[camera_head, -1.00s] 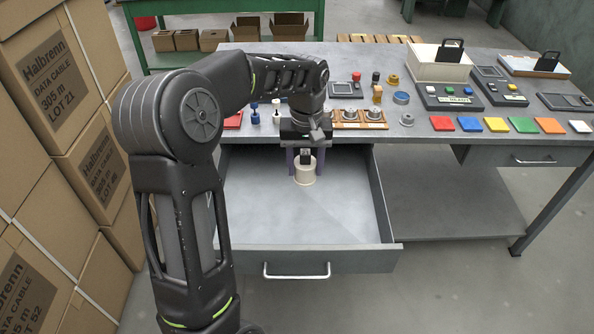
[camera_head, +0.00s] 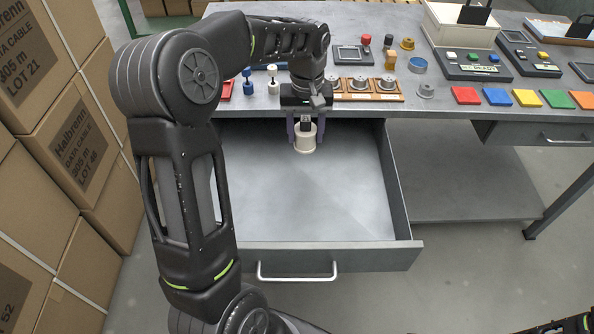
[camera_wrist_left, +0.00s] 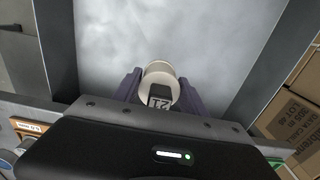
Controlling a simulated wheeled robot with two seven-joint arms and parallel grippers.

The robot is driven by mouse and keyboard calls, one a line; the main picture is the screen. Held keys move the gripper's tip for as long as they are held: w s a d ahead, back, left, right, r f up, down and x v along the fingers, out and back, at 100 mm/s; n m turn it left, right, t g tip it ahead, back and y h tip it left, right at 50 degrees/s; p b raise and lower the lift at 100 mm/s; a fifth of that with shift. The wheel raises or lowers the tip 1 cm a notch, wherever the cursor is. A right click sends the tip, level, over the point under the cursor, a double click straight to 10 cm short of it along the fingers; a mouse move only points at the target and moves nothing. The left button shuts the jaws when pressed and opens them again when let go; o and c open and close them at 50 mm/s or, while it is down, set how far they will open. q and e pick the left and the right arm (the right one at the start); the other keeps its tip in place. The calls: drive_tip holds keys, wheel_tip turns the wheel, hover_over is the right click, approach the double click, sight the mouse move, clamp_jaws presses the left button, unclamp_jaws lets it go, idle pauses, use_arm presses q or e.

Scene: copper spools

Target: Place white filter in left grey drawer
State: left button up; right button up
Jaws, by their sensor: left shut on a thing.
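The left grey drawer (camera_head: 310,218) is pulled open below the table top. My left gripper (camera_head: 305,138) is over the back part of the drawer with its fingers pointing down. It is shut on the white filter (camera_head: 304,143), a short pale cylinder. In the left wrist view the filter (camera_wrist_left: 160,72) sits between the purple-grey fingers (camera_wrist_left: 158,90), with the drawer's bare floor (camera_wrist_left: 150,30) beyond it. I cannot tell whether the filter touches the drawer floor. My right gripper is not in view; a dark piece shows at the bottom right corner.
The table top (camera_head: 440,108) holds coloured tiles, a wooden tray (camera_head: 368,97) with metal parts, a white bin (camera_head: 455,30) and small devices. Stacked cardboard boxes (camera_head: 60,130) stand at the left. The front of the drawer is empty. A right drawer (camera_head: 540,133) is shut.

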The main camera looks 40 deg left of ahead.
use_arm(q)
drive_tip(key=shift+f+b, duration=0.6)
drive_tip(key=shift+f, duration=0.35)
drive_tip(key=shift+r, duration=0.1)
hover_over(304, 177)
drive_tip(key=shift+f, duration=3.15)
drive_tip(key=shift+f, duration=0.1)
drive_tip(key=shift+f, duration=1.75)
